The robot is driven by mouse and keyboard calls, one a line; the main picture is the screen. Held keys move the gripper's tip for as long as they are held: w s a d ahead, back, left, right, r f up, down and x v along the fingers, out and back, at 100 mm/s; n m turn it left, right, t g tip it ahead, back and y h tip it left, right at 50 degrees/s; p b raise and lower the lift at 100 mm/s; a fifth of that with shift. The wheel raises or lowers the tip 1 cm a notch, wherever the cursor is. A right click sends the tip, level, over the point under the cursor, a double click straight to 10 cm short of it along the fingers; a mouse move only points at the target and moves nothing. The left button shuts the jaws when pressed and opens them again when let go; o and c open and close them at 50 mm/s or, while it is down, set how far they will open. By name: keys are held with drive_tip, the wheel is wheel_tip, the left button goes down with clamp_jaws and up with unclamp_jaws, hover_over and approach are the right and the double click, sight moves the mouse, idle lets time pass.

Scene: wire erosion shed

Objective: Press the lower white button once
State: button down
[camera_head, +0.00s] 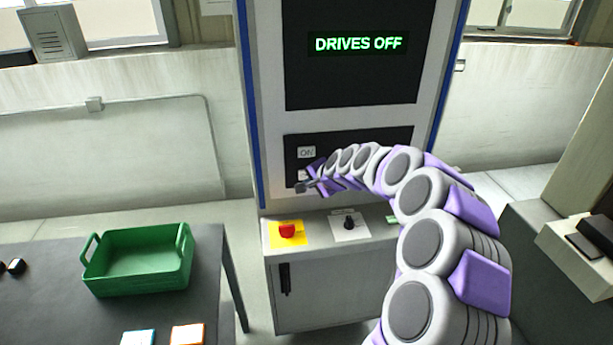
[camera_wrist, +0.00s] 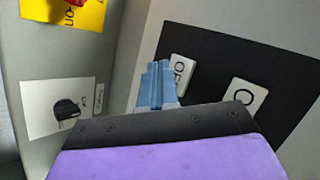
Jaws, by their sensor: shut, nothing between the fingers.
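My gripper (camera_head: 301,188) is shut and empty, in front of the panel's lower left. In the wrist view its blue fingertips (camera_wrist: 157,70) are just beside the lower button and overlap its edge; I cannot tell whether they touch. The upper white button (camera_head: 306,152), marked ON, also shows in the wrist view (camera_wrist: 246,98).
The cabinet screen (camera_head: 358,43) reads DRIVES OFF. Below the panel, a ledge carries a red emergency knob (camera_head: 287,230) on a yellow plate and a black rotary switch (camera_head: 349,223). A green crate (camera_head: 140,285) stands on the dark table (camera_head: 212,290) at left.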

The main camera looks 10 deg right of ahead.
drive_tip(key=s, duration=0.4)
drive_tip(key=shift+s+p, duration=0.35)
drive_tip(key=shift+s, duration=0.05)
drive_tip(key=shift+r, duration=0.1)
